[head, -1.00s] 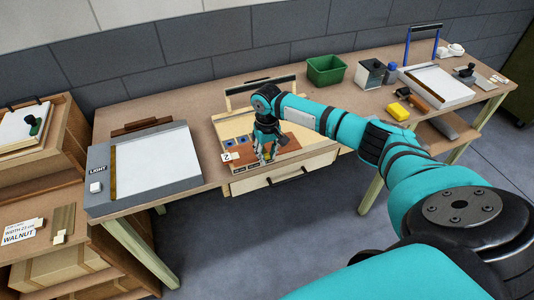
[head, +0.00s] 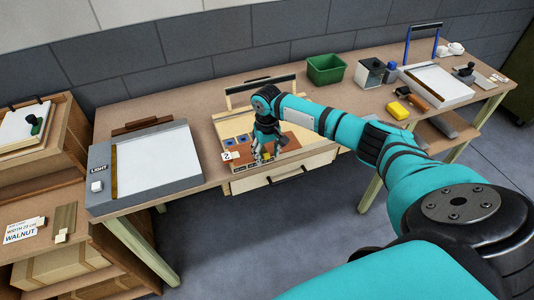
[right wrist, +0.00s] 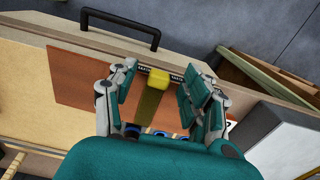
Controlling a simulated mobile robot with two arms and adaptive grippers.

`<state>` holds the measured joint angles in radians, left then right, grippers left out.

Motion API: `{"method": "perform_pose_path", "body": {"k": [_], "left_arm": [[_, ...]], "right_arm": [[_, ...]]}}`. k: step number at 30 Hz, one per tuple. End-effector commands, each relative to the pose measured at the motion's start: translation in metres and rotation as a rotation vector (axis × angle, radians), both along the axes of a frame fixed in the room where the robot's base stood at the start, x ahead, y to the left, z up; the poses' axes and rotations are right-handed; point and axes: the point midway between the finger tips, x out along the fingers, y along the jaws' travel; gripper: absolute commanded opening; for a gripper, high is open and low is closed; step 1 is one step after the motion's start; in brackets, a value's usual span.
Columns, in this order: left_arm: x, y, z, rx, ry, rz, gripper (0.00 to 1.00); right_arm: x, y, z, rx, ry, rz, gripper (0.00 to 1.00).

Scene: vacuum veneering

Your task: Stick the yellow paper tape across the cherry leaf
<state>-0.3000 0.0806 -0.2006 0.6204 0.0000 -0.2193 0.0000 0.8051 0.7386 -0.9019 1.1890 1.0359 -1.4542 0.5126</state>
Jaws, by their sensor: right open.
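The cherry leaf (head: 293,142) is a flat reddish-brown sheet on the board at the middle of the bench. It also shows in the right wrist view (right wrist: 82,85). My right gripper (head: 266,157) is over the leaf's left part in the head view. In the right wrist view the right gripper (right wrist: 158,92) is open, with a small yellow block (right wrist: 158,80) between its fingers. A dark olive strip (right wrist: 148,106) runs from the block across the leaf; I cannot tell whether it is the paper tape. Contact with the fingers is unclear. My left gripper is not in view.
A white tag marked 2 (head: 230,156) lies left of the leaf. A light table (head: 155,162) stands at the left. A green bin (head: 326,69), a yellow sponge-like block (head: 399,111) and a white-topped press (head: 437,86) stand to the right.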

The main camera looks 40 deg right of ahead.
Motion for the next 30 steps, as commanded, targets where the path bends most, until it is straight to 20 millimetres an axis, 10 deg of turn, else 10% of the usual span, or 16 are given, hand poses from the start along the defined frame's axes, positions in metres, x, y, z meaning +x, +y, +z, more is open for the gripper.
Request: {"method": "perform_pose_path", "body": {"k": [19, 30], "left_arm": [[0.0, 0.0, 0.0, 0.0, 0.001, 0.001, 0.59], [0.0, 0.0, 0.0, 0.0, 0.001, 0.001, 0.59]], "right_arm": [[0.001, 0.0, 0.103, 0.0, -0.003, 0.0, 0.5], [0.0, 0.0, 0.12, 0.0, 0.001, -0.001, 0.5]]}}
